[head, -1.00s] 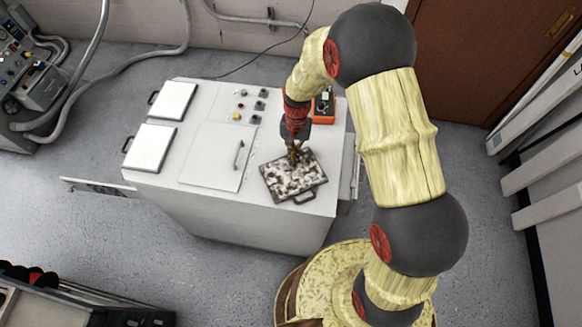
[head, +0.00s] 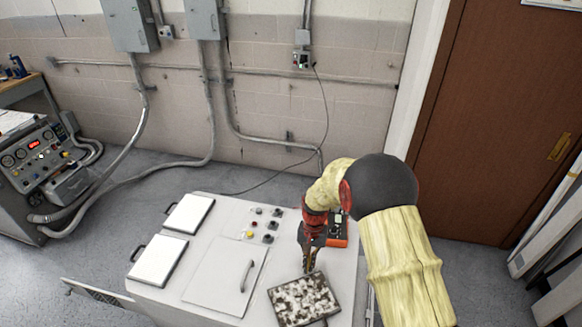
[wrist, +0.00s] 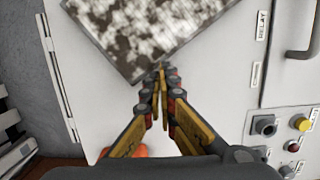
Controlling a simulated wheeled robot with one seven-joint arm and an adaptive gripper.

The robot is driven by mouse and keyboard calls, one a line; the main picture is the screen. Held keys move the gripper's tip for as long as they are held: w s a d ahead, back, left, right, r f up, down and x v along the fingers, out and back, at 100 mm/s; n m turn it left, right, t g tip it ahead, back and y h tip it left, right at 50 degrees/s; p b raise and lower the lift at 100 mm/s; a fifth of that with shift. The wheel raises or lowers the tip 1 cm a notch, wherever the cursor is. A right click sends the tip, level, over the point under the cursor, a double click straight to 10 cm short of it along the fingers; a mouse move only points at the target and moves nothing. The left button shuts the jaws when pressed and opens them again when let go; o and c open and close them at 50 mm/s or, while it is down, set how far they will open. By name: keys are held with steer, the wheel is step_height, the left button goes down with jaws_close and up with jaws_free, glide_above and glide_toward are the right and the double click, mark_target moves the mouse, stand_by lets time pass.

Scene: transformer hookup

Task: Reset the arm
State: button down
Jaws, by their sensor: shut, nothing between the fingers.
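My gripper (head: 309,268) points down over the white cabinet (head: 200,270), at the back edge of a speckled brown-and-white panel (head: 304,298). In the wrist view the fingertips (wrist: 160,72) meet with nothing between them, next to the panel's corner (wrist: 140,25). I cannot tell whether they touch the panel. My arm bends over from the right, with its lower part out of the head view.
An orange meter (head: 338,230) stands on the cabinet just behind my gripper. Left of it are knobs and buttons (head: 262,225), a grey handle (head: 247,275) and two white panels (head: 188,214). A console (head: 40,165) stands far left, a brown door (head: 490,120) at right.

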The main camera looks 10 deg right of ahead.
steer(key=shift+r, duration=0.15)
steer(key=s+d+r+n+t+b, duration=0.15)
steer(key=s+r, duration=0.25)
steer(key=r, duration=0.7)
steer(key=s+d+r+n+t+b, duration=0.15)
steer(key=s+r, duration=0.25)
steer(key=r, duration=0.8)
steer(key=s+d+r+t+b, duration=0.1)
steer(key=s+r+t, duration=0.1)
steer(key=s, duration=0.7)
steer(key=s+d+r+n+t+b, duration=0.1)
steer(key=s+d+r+t, duration=0.1)
steer(key=s+r, duration=0.3)
steer(key=s, duration=0.4)
steer(key=shift+s+d+r+h, duration=0.2)
steer(key=shift+s+d+h, duration=0.1)
steer(key=shift+s, duration=0.1)
